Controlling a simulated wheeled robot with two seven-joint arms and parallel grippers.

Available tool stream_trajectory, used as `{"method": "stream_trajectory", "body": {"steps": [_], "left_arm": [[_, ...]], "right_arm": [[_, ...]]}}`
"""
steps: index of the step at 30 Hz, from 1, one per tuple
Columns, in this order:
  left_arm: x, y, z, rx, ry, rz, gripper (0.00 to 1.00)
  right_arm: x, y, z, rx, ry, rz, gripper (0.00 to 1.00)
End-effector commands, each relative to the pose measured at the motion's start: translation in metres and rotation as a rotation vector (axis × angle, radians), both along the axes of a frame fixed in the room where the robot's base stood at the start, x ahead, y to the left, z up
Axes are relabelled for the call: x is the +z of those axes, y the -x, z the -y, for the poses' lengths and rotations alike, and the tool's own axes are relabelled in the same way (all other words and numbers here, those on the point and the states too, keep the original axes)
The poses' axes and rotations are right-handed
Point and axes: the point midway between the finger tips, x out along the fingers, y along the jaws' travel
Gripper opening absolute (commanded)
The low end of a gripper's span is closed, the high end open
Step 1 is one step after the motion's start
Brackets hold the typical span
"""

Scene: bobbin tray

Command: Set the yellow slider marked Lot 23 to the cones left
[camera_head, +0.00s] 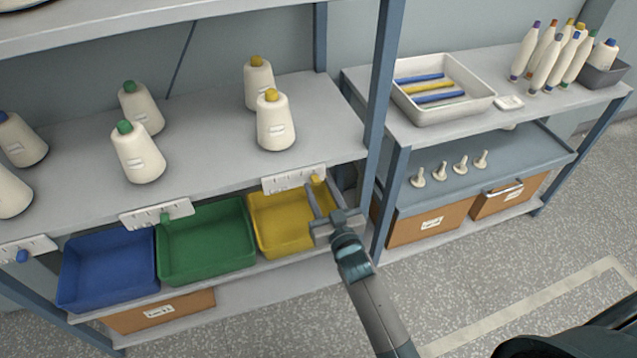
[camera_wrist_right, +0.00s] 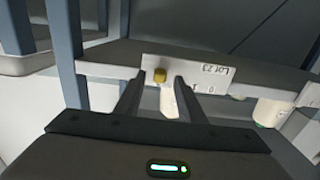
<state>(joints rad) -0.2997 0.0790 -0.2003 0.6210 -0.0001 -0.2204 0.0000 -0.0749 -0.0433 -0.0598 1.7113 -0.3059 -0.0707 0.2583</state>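The yellow slider (camera_head: 316,180) sits at the right part of a white plate (camera_head: 283,183) on the shelf's front edge, above the yellow bin. In the wrist view the plate (camera_wrist_right: 205,72) reads Lot 23 and appears turned over; the yellow slider (camera_wrist_right: 160,75) is near its left end there. My right gripper (camera_head: 320,198) is at the plate. Its fingers (camera_wrist_right: 160,82) are apart, one on each side of the slider, with small gaps. Two yellow-tipped cones (camera_head: 275,122) stand on the shelf above the plate. My left gripper is not in view.
A yellow bin (camera_head: 262,245), a green bin (camera_head: 167,262) and a blue bin (camera_head: 68,285) stand on the lower shelf. A blue post (camera_head: 383,85) rises right of my right gripper. Plates with green (camera_head: 135,216) and blue sliders are further left.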

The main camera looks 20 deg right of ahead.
Motion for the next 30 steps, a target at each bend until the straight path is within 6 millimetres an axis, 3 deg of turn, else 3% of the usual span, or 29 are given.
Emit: {"method": "stream_trajectory", "body": {"steps": [6,15,16,20,21,30], "left_arm": [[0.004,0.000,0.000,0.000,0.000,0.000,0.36],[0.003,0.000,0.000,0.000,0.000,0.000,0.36],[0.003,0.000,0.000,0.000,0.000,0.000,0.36],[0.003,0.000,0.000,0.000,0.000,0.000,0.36],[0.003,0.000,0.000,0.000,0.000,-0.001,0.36],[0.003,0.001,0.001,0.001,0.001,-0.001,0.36]], "right_arm": [[0.000,-0.015,-0.001,0.000,0.001,-0.001,0.36],[0.000,-0.016,-0.001,0.000,0.001,0.000,0.36],[0.000,-0.016,0.000,0.000,0.001,0.000,0.34],[0.000,-0.016,0.000,0.000,0.001,0.000,0.02],[0.000,-0.016,0.000,0.000,0.001,0.000,0.00],[0.000,-0.016,-0.011,0.000,-0.002,0.000,0.00]]}}
